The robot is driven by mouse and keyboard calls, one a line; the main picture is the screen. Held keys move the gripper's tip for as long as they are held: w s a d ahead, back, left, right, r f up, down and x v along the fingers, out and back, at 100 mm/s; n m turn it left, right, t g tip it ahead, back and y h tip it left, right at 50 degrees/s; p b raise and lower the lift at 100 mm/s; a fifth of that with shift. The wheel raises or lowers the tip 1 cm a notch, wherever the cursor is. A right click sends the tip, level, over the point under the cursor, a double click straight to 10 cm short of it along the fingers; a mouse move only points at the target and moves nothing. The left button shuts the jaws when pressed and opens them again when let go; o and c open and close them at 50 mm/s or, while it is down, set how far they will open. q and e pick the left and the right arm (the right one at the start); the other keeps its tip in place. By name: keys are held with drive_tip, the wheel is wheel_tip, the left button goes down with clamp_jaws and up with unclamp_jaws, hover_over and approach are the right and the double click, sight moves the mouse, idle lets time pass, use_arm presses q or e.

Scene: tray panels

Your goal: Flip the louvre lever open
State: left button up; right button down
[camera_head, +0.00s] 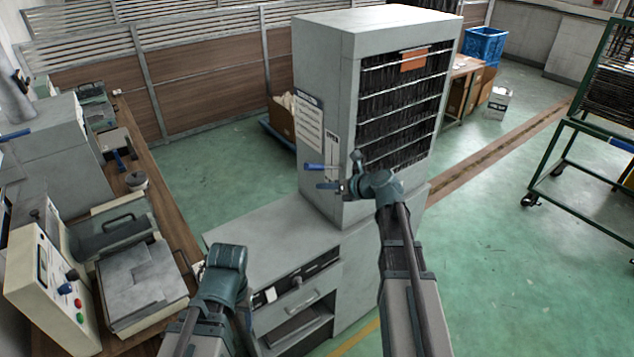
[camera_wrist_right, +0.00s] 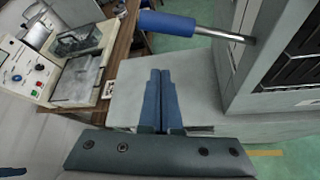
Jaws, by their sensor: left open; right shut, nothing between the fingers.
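The louvre lever (camera_head: 318,167) has a blue grip on a bare metal rod and sticks out sideways from the left side of the tall grey louvre cabinet (camera_head: 323,75). In the right wrist view the lever's blue grip (camera_wrist_right: 168,24) and its rod run across the top to the cabinet side. My right gripper (camera_head: 328,186) is shut and empty, just below the lever in the head view; its closed blue fingers (camera_wrist_right: 160,74) point toward the grip with a visible gap. My left gripper (camera_head: 226,258) is low at the left, away from the lever; its fingertips are hidden.
A wooden worktable (camera_head: 165,215) with machines stands at the left. A green rack (camera_head: 580,160) stands far right.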

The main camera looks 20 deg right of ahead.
use_arm(q)
wheel_tip(320, 180, up, 3)
drive_tip(key=shift+f+p, duration=0.1)
drive_tip(key=shift+p, duration=1.05)
use_arm(e)
drive_tip(key=v, duration=0.6)
